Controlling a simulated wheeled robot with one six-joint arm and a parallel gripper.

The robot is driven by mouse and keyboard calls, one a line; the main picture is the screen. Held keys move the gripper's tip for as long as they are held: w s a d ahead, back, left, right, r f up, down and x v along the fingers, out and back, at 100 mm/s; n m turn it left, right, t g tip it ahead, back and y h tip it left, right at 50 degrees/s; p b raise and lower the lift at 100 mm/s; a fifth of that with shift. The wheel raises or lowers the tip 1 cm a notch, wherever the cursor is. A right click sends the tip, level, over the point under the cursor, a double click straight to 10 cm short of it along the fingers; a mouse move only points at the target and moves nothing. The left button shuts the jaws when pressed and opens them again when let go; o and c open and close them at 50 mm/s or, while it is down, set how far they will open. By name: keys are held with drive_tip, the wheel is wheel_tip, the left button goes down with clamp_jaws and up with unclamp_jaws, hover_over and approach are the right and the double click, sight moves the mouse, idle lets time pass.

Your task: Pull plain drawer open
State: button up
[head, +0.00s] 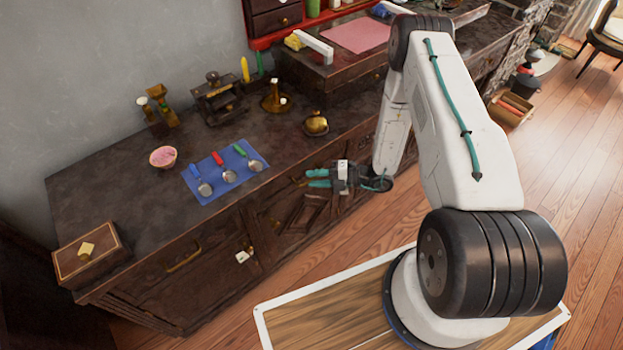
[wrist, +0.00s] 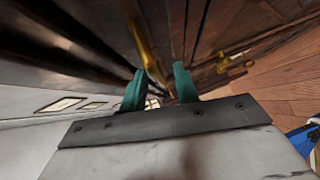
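The dark wooden cabinet front has a drawer (head: 165,285) with a brass handle (head: 184,261) at its left. A panel near a white tag (head: 243,256) lies right of it. I cannot tell for sure which front is the plain drawer. My gripper (head: 309,178) is in front of the cabinet's right part, near its top edge, with two teal fingers apart. In the wrist view my gripper (wrist: 158,82) is open with a gap between the fingers. A long brass handle (wrist: 145,45) runs beyond that gap; contact cannot be told. Another brass handle (wrist: 234,60) is to the right.
The top holds a blue mat (head: 222,176) with spoons, a pink bowl (head: 163,157), a wooden box (head: 88,252), a golden pot (head: 316,124) and brass pieces. A white-edged wooden platform (head: 330,309) is by my base. Open wooden floor (head: 575,130) lies right.

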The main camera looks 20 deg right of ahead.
drive_tip(key=shift+w+a+f, duration=0.1)
drive_tip(key=shift+w+a, duration=0.15)
drive_tip(key=shift+a, duration=0.35)
